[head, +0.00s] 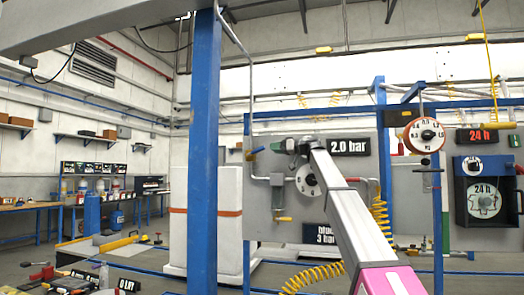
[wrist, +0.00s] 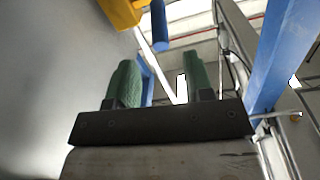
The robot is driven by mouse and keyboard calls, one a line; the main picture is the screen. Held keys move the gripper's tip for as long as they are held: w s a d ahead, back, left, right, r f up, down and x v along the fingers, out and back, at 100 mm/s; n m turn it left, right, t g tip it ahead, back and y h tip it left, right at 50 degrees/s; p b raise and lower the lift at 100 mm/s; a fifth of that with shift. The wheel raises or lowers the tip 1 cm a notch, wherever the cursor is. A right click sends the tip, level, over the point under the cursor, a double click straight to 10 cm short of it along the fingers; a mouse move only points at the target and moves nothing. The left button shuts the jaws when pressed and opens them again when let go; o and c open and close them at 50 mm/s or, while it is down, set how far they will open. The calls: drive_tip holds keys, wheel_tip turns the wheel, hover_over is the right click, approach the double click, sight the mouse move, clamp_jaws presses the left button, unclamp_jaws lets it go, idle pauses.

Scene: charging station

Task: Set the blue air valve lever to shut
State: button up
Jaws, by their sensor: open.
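The air valve shows in the wrist view as a yellow body (wrist: 124,12) at the top, with a blue lever (wrist: 159,25) hanging down from it. In the head view the blue lever (head: 257,150) is small, at the left edge of the grey panel, sloping up to the right. My gripper (wrist: 158,72) is open and empty, its two green fingers apart. The lever lies beyond the fingertips and appears apart from them. In the head view my gripper (head: 290,146) is in front of the panel, right of the lever; its fingers are hard to make out.
The grey panel (head: 262,205) carries a round gauge (head: 307,182), a "2.0 bar" sign (head: 349,144), a partly hidden "3 bar" sign (head: 318,234) and a yellow-handled valve (head: 283,219). A blue post (head: 203,150) stands left. A yellow coiled hose (head: 380,215) hangs right of my arm.

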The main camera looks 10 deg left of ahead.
sight(262, 149)
drive_tip(key=a, duration=0.4)
drive_tip(key=w+a, duration=0.1)
drive_tip(key=a, duration=0.2)
clamp_jaws()
